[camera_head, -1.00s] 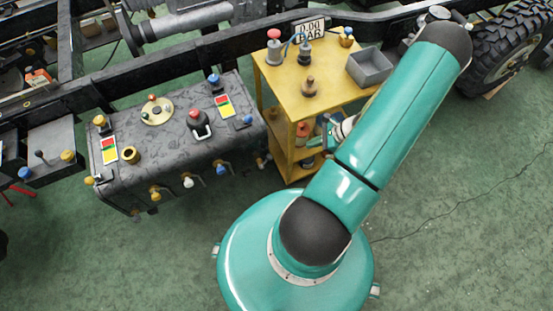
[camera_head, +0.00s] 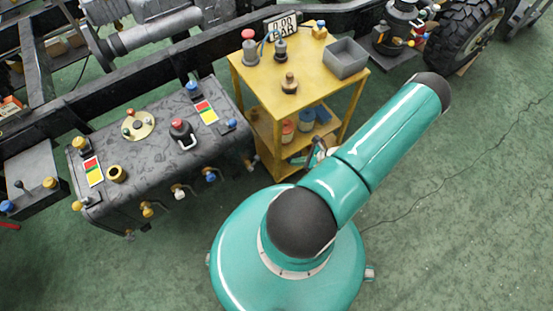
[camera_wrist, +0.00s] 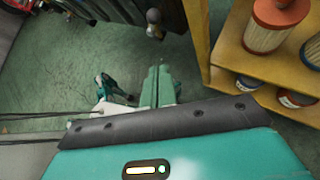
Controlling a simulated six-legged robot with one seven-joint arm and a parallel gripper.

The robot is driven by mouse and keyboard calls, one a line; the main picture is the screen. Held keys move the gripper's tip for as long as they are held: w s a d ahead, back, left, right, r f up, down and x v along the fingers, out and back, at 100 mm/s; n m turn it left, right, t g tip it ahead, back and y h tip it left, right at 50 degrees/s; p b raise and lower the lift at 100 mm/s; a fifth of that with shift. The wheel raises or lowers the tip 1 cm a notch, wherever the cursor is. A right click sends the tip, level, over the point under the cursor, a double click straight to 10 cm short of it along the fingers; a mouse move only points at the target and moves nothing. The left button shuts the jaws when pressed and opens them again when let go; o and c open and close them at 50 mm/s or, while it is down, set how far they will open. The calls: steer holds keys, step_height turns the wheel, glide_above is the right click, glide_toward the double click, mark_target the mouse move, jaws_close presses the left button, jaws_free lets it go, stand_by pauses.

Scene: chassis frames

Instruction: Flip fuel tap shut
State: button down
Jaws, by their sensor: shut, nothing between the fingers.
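The dark fuel tank (camera_head: 151,170) lies at the left in the head view. Small taps with yellow (camera_head: 147,209), white (camera_head: 179,193) and blue (camera_head: 210,177) handles stick out along its near side; I cannot tell which one is the fuel tap. My gripper (camera_wrist: 160,84) is shut and empty in the wrist view, its teal fingers together above the green floor. A round grey knob on a short stem (camera_wrist: 154,20) shows beyond the fingertips, apart from them. In the head view my gripper is mostly hidden behind my arm, beside the yellow cart.
The yellow cart (camera_head: 262,84) stands right of the tank, close to my gripper. Its lower shelf (camera_wrist: 232,60) holds canisters, including an orange-topped one (camera_wrist: 272,25). A grey tray (camera_head: 345,58) sits on top. The chassis rail runs behind. Green floor is open at right.

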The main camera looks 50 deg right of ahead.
mark_target(255, 161)
steer(key=w+r+x, duration=0.1)
steer(key=r+x, duration=0.1)
steer(key=x, duration=1)
steer(key=shift+w+a, duration=0.2)
steer(key=shift+w, duration=0.45)
steer(key=shift+r, duration=0.1)
